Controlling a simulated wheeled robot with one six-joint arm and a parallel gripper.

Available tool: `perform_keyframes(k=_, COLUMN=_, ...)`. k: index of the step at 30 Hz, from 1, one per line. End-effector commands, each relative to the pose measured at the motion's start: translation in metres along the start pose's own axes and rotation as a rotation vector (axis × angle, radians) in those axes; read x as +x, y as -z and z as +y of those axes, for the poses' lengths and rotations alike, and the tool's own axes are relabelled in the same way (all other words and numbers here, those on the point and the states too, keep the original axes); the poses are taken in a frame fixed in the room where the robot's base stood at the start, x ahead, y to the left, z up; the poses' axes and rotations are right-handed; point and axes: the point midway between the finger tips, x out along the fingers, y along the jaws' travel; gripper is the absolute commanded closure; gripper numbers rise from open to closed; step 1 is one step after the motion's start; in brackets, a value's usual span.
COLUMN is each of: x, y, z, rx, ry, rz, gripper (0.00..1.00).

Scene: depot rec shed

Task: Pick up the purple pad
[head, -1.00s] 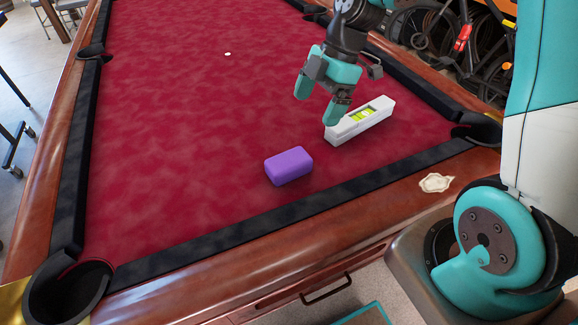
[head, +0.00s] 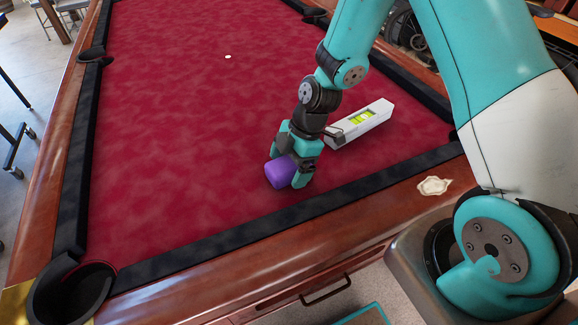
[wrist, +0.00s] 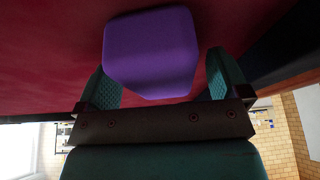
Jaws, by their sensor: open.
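The purple pad (head: 280,173) is a rounded block lying on the red cloth of the pool table, near its front cushion. My gripper (head: 290,163) is down at the pad, with its teal fingers astride it and hiding its right part in the head view. In the wrist view the pad (wrist: 152,52) lies between the two open fingers (wrist: 163,78), with a gap to the right finger. The left finger is close to the pad; I cannot tell whether it touches.
A white spirit level (head: 362,122) with a green window lies just behind and right of my gripper. The black cushion (head: 215,235) and wooden rail (head: 190,275) run along the front. A corner pocket (head: 70,290) is at the front left. The cloth to the left is clear.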

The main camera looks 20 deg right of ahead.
Motion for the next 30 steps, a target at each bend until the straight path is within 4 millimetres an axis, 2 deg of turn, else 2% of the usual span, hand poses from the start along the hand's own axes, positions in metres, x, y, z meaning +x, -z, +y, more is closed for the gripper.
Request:
perform_keyframes(k=25, x=0.008, y=-0.0019, z=0.0002, rx=0.0, ry=-0.001, rz=0.0, gripper=0.06)
perform_keyframes(k=30, x=0.0077, y=-0.0018, z=0.0002, rx=0.0, ry=0.0, rz=0.0, gripper=0.45)
